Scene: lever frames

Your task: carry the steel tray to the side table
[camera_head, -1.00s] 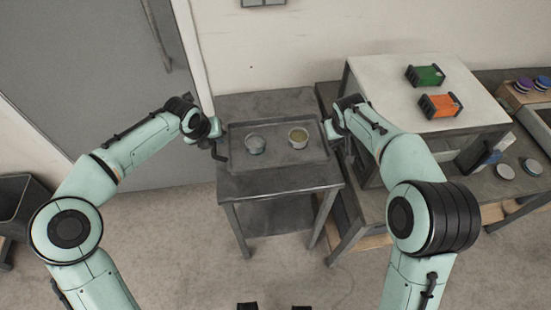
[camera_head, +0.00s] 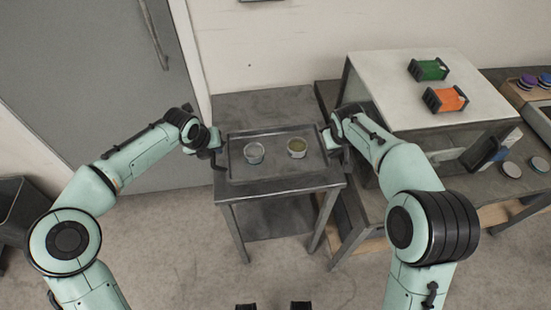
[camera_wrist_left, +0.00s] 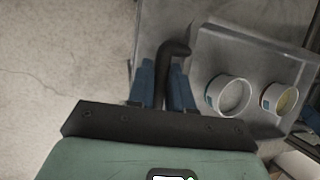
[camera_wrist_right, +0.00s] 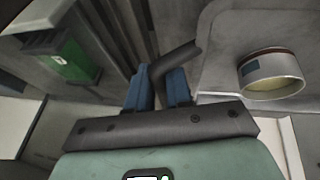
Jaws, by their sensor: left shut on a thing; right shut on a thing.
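The steel tray (camera_head: 275,171) is grey and rectangular, level over the top of a small grey side table (camera_head: 250,104). I cannot tell if it touches the table. A silvery cup (camera_head: 254,154) and a cup with yellowish contents (camera_head: 297,148) stand upright on it. My left gripper (camera_head: 215,154) is shut on the tray's left handle; its blue fingers flank the dark bar (camera_wrist_left: 172,62) in the left wrist view. My right gripper (camera_head: 331,138) is shut on the right handle, whose dark bar (camera_wrist_right: 178,62) shows in the right wrist view.
A white-topped table (camera_head: 405,85) with a green box (camera_head: 429,70) and an orange box (camera_head: 447,99) stands close on the right. A low bench (camera_head: 385,215) runs beside and below it. A grey door (camera_head: 90,75) is behind on the left. The floor in front is clear.

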